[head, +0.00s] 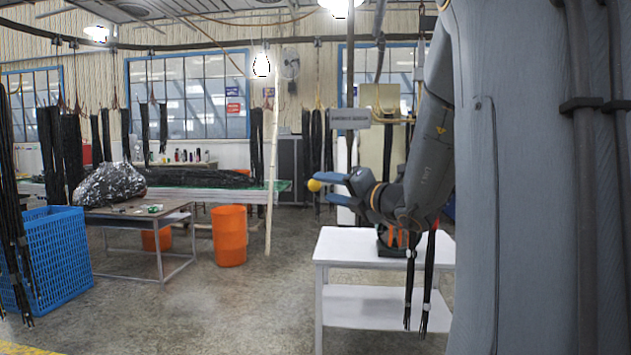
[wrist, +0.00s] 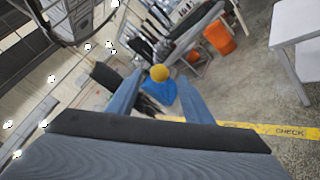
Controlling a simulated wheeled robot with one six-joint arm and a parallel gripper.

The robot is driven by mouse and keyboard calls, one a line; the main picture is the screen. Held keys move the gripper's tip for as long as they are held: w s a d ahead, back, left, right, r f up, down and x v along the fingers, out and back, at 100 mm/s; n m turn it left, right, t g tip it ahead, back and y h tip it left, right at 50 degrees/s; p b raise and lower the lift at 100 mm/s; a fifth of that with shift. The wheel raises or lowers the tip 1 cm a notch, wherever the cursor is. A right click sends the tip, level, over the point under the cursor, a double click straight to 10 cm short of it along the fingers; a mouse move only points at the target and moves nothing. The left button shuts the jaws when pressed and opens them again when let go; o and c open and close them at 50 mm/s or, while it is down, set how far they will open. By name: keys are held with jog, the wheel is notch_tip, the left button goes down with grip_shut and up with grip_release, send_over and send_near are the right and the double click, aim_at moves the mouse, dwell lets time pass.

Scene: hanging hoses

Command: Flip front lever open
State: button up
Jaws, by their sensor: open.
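A yellow ball-shaped knob (head: 314,185) shows at mid-height in the head view, just off the tips of my gripper (head: 327,186). It also shows in the wrist view as a yellow ball (wrist: 160,73), centred between the ends of my two blue fingers (wrist: 160,80). My fingers are spread apart, one on each side of the knob in the picture. I cannot tell whether either touches it or how deep it sits between them. The lever's rod and mounting are not clearly visible in either view.
A white two-tier table (head: 335,247) stands below my arm, with dark hoses hanging nearby (head: 428,285). A blue crate (head: 62,255), a brown table (head: 125,220) with a foil-covered bundle (head: 108,184), and an orange bin (head: 229,235) stand left. The floor between is clear.

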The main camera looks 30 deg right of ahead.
aim_at(319, 186)
jog(key=p+x, duration=0.1)
jog(key=x, duration=0.5)
grip_shut()
